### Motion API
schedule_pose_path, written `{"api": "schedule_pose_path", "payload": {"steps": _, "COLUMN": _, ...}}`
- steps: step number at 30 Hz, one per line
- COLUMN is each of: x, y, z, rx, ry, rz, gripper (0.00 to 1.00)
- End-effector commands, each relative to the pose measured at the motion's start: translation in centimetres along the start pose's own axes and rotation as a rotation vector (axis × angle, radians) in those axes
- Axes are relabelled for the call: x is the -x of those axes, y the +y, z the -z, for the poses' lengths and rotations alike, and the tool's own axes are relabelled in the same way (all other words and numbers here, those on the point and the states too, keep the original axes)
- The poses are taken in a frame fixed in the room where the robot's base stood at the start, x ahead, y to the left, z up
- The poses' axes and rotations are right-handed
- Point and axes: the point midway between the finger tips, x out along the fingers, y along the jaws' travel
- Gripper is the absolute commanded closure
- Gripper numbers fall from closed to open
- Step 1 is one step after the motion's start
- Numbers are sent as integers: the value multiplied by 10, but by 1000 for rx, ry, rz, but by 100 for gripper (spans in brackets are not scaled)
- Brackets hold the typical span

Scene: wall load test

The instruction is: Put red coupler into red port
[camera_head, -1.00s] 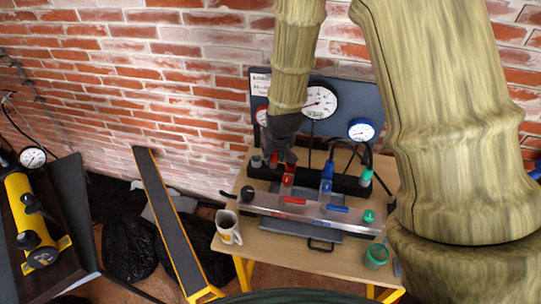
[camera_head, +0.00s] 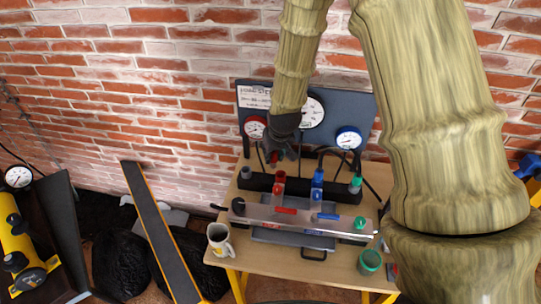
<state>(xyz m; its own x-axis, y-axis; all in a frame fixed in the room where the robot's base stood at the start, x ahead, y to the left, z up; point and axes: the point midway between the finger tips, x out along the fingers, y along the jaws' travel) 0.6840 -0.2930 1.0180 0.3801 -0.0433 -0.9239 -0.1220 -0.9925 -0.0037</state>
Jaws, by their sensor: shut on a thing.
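My gripper (camera_head: 280,150) hangs above the bench, seen from behind, and its dark fingers are closed. A small red piece, likely the red coupler (camera_head: 275,157), shows at the fingertips; most of it is hidden. Below it, on the rig, stands a red upright fitting (camera_head: 279,182), probably the red port. The held piece appears above it, but I cannot tell the exact gap or alignment. A blue upright fitting (camera_head: 317,186) stands to its right. A red lever (camera_head: 286,211) and a blue lever (camera_head: 327,216) lie on the metal bar in front.
A gauge board (camera_head: 360,98) stands behind the rig. Grey (camera_head: 246,173) and green (camera_head: 355,185) capped pieces sit at the black rail's ends. A mug (camera_head: 219,240) and green cup (camera_head: 369,262) stand on the bench's front part. A long ramp leans left.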

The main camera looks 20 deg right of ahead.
Motion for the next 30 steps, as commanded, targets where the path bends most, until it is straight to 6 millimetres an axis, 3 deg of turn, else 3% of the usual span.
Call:
{"api": "schedule_pose_path", "payload": {"steps": 16, "x": -1, "y": 5, "z": 4, "rx": 0, "ry": 0, "rz": 0, "gripper": 96}}
{"api": "schedule_pose_path", "payload": {"steps": 30, "x": -8, "y": 25, "z": 20, "rx": 0, "ry": 1, "rz": 1, "gripper": 96}}
